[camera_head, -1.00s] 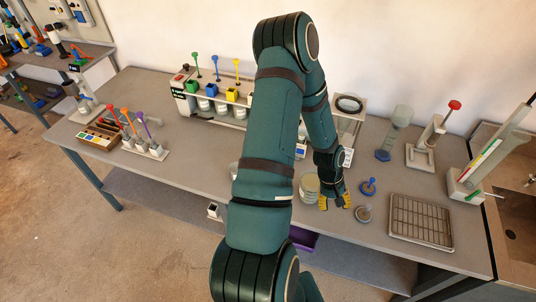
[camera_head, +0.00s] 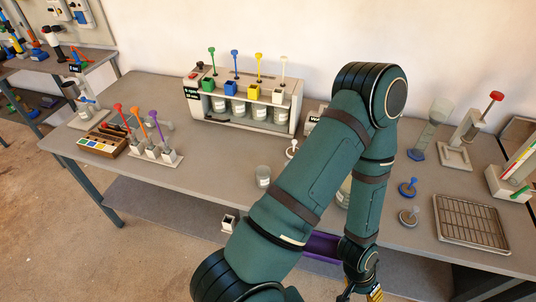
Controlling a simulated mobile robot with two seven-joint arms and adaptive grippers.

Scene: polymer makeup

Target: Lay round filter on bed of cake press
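A grey stand with a red-knobbed lever (camera_head: 457,154) at the back right could be the cake press; I cannot tell for certain. I cannot make out a round filter. A pale round container (camera_head: 343,192) is mostly hidden behind my arm and could hold filters. My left gripper (camera_head: 361,293) hangs at the bottom edge, in front of the table. Its fingertips are partly cut off by the frame, so its opening and any held thing cannot be judged. My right gripper is out of view.
A blue knobbed stamp (camera_head: 407,188) and a grey one (camera_head: 409,217) stand near a wire rack (camera_head: 470,222) on the table. A clear vessel on a blue base (camera_head: 430,127) stands behind. A purple bin (camera_head: 322,246) is below the front edge.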

